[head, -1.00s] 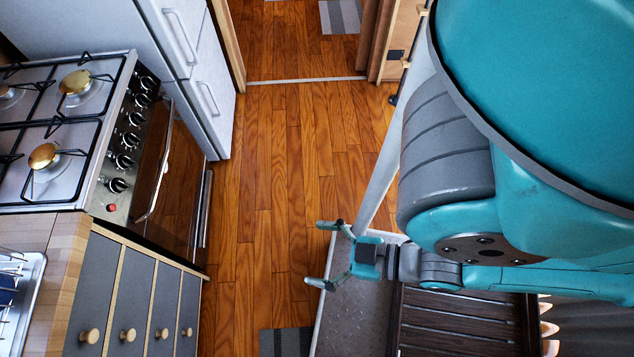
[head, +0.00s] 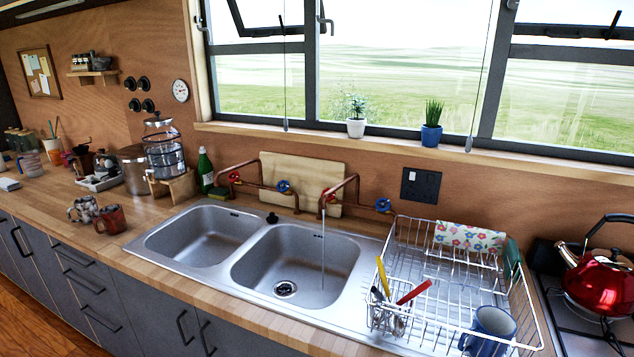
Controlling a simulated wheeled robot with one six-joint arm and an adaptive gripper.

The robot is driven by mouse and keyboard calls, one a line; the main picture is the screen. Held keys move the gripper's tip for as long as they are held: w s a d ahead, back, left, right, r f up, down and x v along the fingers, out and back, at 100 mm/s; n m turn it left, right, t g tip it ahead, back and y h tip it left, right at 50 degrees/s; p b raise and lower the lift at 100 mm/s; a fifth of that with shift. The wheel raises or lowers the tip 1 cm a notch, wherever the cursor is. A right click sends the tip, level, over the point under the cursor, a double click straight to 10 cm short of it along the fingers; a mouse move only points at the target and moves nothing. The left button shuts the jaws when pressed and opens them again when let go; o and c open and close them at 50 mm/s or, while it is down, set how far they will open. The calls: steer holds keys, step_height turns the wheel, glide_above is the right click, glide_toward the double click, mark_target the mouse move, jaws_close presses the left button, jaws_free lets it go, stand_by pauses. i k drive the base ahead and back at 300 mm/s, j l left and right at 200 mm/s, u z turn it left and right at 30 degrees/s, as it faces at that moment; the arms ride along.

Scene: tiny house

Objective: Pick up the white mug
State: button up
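Two mugs stand side by side on the wooden counter left of the sink. One is a pale, whitish-grey mug with dark mottling (head: 83,208); I cannot tell for sure that it is the white mug. The other is a reddish-brown mug (head: 110,219), just right of it and nearer the counter's front edge. No plain white mug shows clearly. My gripper is not in this view.
The double steel sink (head: 300,262) has water running from its tap. The wire dish rack (head: 448,287) holds utensils. A red kettle (head: 600,285) stands on the stove at right. A carafe, a green bottle (head: 205,171) and jars line the wall. Counter around the two mugs is fairly clear.

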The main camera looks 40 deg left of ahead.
mark_target(87, 209)
steer(key=u, duration=2.2)
steer(key=z, duration=1.25)
steer(key=u, duration=1.25)
steer(key=i+j, duration=0.15)
